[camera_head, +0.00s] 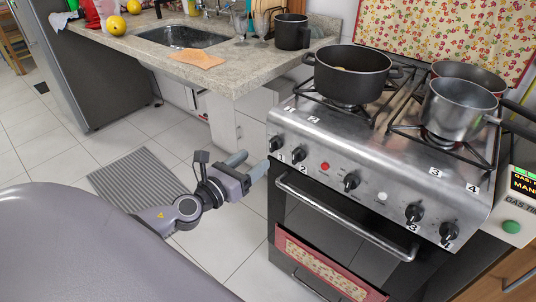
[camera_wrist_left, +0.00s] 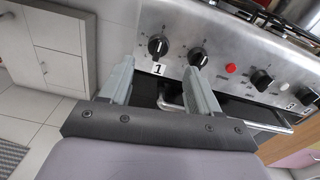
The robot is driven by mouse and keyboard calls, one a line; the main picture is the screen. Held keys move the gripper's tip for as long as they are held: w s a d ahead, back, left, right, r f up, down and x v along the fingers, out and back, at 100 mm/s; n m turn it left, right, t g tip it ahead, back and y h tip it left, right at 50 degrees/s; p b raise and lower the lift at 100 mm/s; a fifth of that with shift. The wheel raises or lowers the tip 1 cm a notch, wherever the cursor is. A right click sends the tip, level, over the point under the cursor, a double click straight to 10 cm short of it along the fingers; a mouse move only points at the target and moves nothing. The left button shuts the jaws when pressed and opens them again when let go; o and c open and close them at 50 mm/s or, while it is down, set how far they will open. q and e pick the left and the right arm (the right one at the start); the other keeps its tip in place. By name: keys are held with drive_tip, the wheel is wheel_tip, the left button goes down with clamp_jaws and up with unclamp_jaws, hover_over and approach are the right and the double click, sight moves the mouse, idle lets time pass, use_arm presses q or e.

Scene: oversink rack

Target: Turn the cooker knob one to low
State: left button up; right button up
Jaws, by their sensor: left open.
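Cooker knob one (camera_head: 277,143) is the black leftmost knob on the front panel of the steel cooker (camera_head: 335,170), with a label "1" below it. In the left wrist view, knob one (camera_wrist_left: 158,46) lies ahead of the fingertips, roughly between them, with its white mark visible. Knob two (camera_wrist_left: 198,57) is just right of it, near the right finger. My left gripper (camera_head: 248,164) is open and empty, in front of the panel's left end, just below knob one. Contact with a knob cannot be made out. My right gripper is not in view.
Several other knobs and a red button (camera_head: 325,166) share the panel. A handle bar (camera_head: 345,215) crosses the oven door below. A black pot (camera_head: 350,75) and a steel pot (camera_head: 455,108) stand on top. A counter (camera_head: 240,70) with a sink stands left; open floor lies before it.

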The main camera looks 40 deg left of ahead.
sight(270, 144)
use_arm(q)
drive_tip(key=shift+m, duration=0.7)
drive_tip(key=shift+w+d+r, duration=0.1)
drive_tip(key=shift+w+r, duration=0.05)
drive_tip(key=shift+w, duration=1.75)
drive_tip(key=shift+w+d+r, duration=0.1)
drive_tip(key=shift+w+r, duration=0.05)
drive_tip(key=shift+w, duration=1.75)
drive_tip(key=c, duration=1)
